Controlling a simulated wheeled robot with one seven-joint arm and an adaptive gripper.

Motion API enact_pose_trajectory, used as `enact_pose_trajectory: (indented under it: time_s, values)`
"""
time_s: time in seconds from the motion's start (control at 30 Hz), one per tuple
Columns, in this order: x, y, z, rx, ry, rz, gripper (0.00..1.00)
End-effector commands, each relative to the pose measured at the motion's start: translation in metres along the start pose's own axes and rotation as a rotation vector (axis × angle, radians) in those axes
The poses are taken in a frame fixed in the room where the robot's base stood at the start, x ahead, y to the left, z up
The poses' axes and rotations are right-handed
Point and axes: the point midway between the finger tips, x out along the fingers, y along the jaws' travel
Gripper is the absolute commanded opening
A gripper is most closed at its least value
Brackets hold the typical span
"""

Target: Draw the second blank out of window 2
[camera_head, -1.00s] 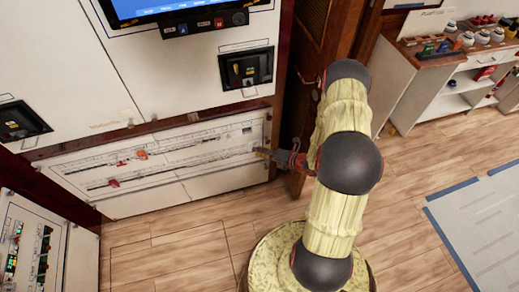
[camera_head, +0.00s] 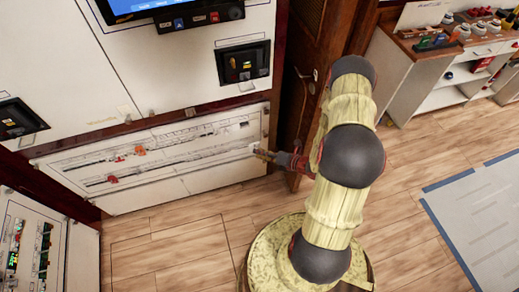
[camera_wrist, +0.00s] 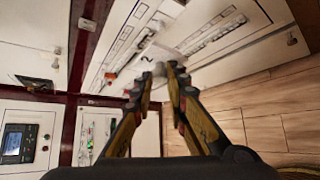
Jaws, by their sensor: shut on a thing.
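The low white panel (camera_head: 190,190) carries two long rows of breakers behind narrow windows. In the wrist view, the panel (camera_wrist: 205,18) runs diagonally, and a dark mark like a "2" shows near my fingertips. My gripper (camera_head: 262,153) is at the panel's right end, and in the wrist view (camera_wrist: 163,74) its two fingers nearly meet. It is shut on a small pale blank (camera_wrist: 161,54), which shows as a whitish piece at the fingertips in the head view (camera_head: 254,147). Whether the blank is clear of the window cannot be told.
Red (camera_head: 112,180) and orange (camera_head: 139,151) pieces sit on the rows at the left. A black recessed box (camera_head: 243,64) is above the panel. A wooden door stands to the right, and a shelf (camera_head: 445,85) is further right.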

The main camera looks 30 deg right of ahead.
Motion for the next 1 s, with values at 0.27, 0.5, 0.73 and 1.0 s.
enact_pose_trajectory:
  time_s: [0.27, 0.5, 0.73, 1.0]
  values:
    - [-0.015, 0.000, -0.014, 0.001, -0.002, -0.001, 0.00]
    - [-0.027, 0.000, -0.026, 0.000, -0.001, -0.001, 0.00]
    - [-0.033, 0.000, -0.032, -0.001, -0.001, 0.000, 0.00]
    - [-0.033, 0.000, -0.033, -0.001, 0.000, 0.000, 0.00]
